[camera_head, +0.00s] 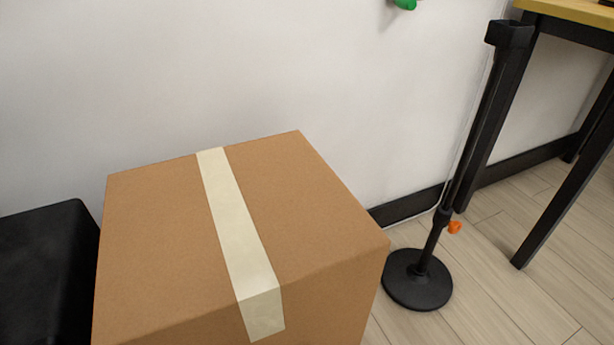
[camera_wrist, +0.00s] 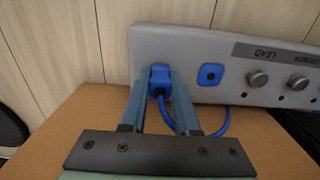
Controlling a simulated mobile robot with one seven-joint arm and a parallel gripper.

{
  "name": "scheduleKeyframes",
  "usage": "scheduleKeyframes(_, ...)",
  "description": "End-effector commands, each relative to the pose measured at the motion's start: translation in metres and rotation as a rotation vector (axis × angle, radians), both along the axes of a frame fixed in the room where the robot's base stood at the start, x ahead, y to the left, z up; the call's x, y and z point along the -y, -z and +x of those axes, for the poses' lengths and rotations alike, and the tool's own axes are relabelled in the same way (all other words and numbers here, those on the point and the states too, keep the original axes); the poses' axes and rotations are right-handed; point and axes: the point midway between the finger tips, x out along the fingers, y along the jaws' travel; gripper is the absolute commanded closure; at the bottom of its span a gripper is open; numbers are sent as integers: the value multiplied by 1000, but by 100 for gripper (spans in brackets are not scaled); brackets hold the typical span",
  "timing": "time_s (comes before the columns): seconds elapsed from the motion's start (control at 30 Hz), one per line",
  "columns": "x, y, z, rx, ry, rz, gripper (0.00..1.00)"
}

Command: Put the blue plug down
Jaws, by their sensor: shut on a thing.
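The blue plug (camera_wrist: 160,74) is between the two fingers of my gripper (camera_wrist: 159,84) in the wrist view. My gripper is shut on it. The plug is at the face of a grey panel (camera_wrist: 170,43), left of a blue socket (camera_wrist: 210,74) with a dark centre. I cannot tell whether the plug touches the panel or sits in it. A blue cable (camera_wrist: 226,120) shows right of the fingers; part of it is hidden behind them. Neither the plug nor my gripper shows in the head view.
The panel carries dark knobs (camera_wrist: 257,80) and a "LEAD" label. A brown surface (camera_wrist: 80,112) lies below it. In the head view a taped cardboard box (camera_head: 150,240) stands by the wall, with a black stand (camera_head: 418,285) and a table (camera_head: 575,12) to its right.

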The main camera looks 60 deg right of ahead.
Motion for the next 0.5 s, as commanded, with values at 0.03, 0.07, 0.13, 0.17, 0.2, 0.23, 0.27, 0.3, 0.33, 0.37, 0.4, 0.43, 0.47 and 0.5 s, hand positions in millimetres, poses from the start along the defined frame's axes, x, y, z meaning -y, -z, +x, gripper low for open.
scheduleKeyframes(0.03,0,1,0,0,0,0,100)
scheduleKeyframes(0.07,0,3,0,0,0,0,100)
scheduleKeyframes(0.13,0,5,0,0,-1,0,100)
scheduleKeyframes(0.17,0,6,0,1,-1,-1,100)
scheduleKeyframes(0.2,0,7,0,1,-1,-1,100)
scheduleKeyframes(0.23,0,8,0,0,-1,0,100)
scheduleKeyframes(0.27,0,9,1,0,-1,0,100)
scheduleKeyframes(0.3,0,10,0,0,-1,0,100)
scheduleKeyframes(0.33,0,11,0,0,-1,0,100)
scheduleKeyframes(0.37,0,12,0,-1,-1,1,100)
scheduleKeyframes(0.4,0,12,0,0,0,0,100)
scheduleKeyframes(0.43,0,12,0,0,0,0,100)
scheduleKeyframes(0.47,0,12,0,0,0,0,100)
scheduleKeyframes(0.5,0,12,0,0,0,0,67)
